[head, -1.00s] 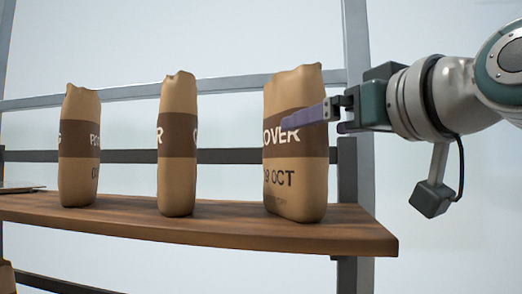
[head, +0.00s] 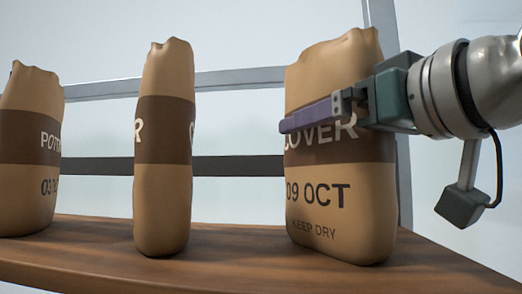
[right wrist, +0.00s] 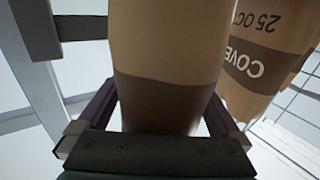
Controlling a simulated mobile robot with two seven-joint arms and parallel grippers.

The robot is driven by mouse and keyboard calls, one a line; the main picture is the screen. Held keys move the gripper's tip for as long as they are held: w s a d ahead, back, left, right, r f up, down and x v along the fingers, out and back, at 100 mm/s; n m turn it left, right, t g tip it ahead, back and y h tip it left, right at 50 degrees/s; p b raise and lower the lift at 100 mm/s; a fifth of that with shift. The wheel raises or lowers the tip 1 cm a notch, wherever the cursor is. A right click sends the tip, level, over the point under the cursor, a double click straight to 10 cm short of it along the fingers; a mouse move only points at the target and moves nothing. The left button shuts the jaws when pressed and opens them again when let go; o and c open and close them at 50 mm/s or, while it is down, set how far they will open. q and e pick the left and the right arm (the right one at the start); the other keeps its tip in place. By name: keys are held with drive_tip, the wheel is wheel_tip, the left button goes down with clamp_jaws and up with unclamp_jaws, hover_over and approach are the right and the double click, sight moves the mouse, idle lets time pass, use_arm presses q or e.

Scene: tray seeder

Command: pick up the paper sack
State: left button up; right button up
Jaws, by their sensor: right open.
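Three brown paper sacks with dark bands stand upright on a wooden shelf (head: 230,262). The right sack (head: 335,215) reads "COVER", "09 OCT" and "KEEP DRY". My right gripper (head: 300,120) reaches it from the right at band height, with one purple finger across its front face; the other finger is hidden behind it. In the right wrist view this sack (right wrist: 165,45) stands between the two spread fingers of the gripper (right wrist: 160,100), with its lower dark band near the palm. The jaws are open; I cannot tell whether either finger touches. My left gripper is not in view.
The middle sack (head: 165,200) stands to the left with a clear gap, and the left sack (head: 28,190) is cut by the picture edge. Grey metal rails (head: 240,78) run behind the shelf. Another sack (right wrist: 268,45) shows at right in the wrist view.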

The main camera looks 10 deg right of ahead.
drive_tip(key=shift+s, duration=0.15)
drive_tip(key=shift+c, duration=1.4)
clamp_jaws()
drive_tip(key=shift+r, duration=0.15)
